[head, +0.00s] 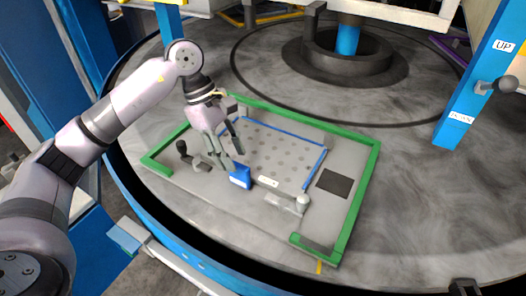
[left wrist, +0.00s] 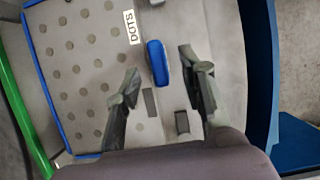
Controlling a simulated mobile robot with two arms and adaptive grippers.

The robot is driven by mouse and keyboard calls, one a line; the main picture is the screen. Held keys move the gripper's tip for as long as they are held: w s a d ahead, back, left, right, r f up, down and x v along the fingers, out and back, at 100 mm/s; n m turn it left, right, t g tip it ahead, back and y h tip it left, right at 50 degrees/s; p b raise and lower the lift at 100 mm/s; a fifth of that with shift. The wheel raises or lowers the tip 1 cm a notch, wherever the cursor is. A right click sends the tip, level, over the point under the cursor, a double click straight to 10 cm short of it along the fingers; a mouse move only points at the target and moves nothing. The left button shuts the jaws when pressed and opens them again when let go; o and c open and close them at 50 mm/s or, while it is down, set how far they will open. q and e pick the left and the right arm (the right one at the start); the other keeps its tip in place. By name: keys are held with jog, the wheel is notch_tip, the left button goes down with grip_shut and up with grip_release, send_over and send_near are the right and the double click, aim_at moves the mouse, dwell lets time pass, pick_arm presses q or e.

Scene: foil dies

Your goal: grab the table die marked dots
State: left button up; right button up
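The dotted die (head: 268,150) is a grey plate with rows of round dots and a blue border, lying flat inside the green frame on the round table. In the left wrist view, the die (left wrist: 85,62) carries a white label reading DOTS (left wrist: 133,27). A blue handle (head: 240,178) sits at its near edge; in the left wrist view the handle (left wrist: 157,62) appears between my fingertips. My left gripper (head: 234,160) is open just by the handle, with visible gaps on both sides. A dark tip (head: 465,287) at the bottom edge may be my right gripper, mostly cut off.
The green frame (head: 362,196) surrounds the die. Grey clamps (head: 290,203) stand near its front corners, and a dark square (head: 334,183) lies to the right. A blue post (head: 480,85) with a knob rises at the right. The table's right side is clear.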

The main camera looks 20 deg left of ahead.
aim_at(238, 164)
pick_arm(q)
jog(key=p+x, duration=0.1)
jog(key=x, duration=0.2)
jog(key=shift+w+d+f+p, duration=0.1)
jog(key=shift+f+p, duration=0.25)
jog(key=shift+d+f, duration=0.15)
jog(key=shift+f, duration=0.35)
jog(key=shift+c, duration=0.6)
grip_shut()
jog(key=shift+w+r, duration=0.1)
jog(key=shift+r, duration=0.05)
